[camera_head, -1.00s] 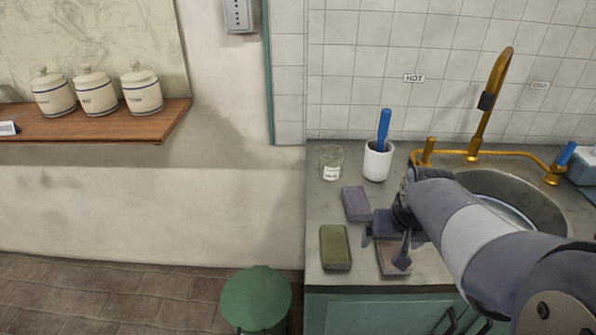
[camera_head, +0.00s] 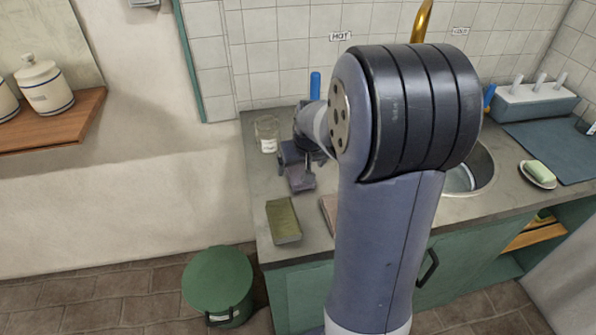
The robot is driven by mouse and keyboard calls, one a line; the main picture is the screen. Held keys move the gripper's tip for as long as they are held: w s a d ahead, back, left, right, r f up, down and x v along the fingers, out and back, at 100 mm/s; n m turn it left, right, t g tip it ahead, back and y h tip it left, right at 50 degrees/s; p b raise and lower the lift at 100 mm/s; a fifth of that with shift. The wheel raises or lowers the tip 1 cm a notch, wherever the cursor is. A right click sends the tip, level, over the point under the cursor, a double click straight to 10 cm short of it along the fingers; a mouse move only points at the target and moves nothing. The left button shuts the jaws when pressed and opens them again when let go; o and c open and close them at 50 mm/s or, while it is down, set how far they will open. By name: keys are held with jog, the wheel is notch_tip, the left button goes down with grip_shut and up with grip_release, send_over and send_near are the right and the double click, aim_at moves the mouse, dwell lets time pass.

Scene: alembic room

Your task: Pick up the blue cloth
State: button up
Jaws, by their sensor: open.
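A bluish-purple folded cloth (camera_head: 300,182) lies on the grey counter (camera_head: 262,185), left of the sink. It is the bluest of the folded pieces there. My gripper (camera_head: 294,172) is open over it, fingers pointing down. The gripper and wrist hide part of the cloth. I cannot tell whether the fingers touch it.
A green folded piece (camera_head: 283,220) and a partly hidden pinkish one (camera_head: 328,211) lie nearer the counter's front edge. A glass jar (camera_head: 267,135) stands behind. The sink (camera_head: 480,172) and a soap dish (camera_head: 539,175) are right. A green bin (camera_head: 217,283) stands on the floor.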

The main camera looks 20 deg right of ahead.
aim_at(300, 171)
jog(key=shift+x, duration=1.8)
jog(key=shift+w+d, duration=0.1)
jog(key=shift+c, duration=0.2)
jog(key=c, duration=1)
jog(key=shift+r, duration=0.1)
notch_tip(300, 171, up, 10)
jog(key=o, duration=0.4)
jog(key=c, duration=0.3)
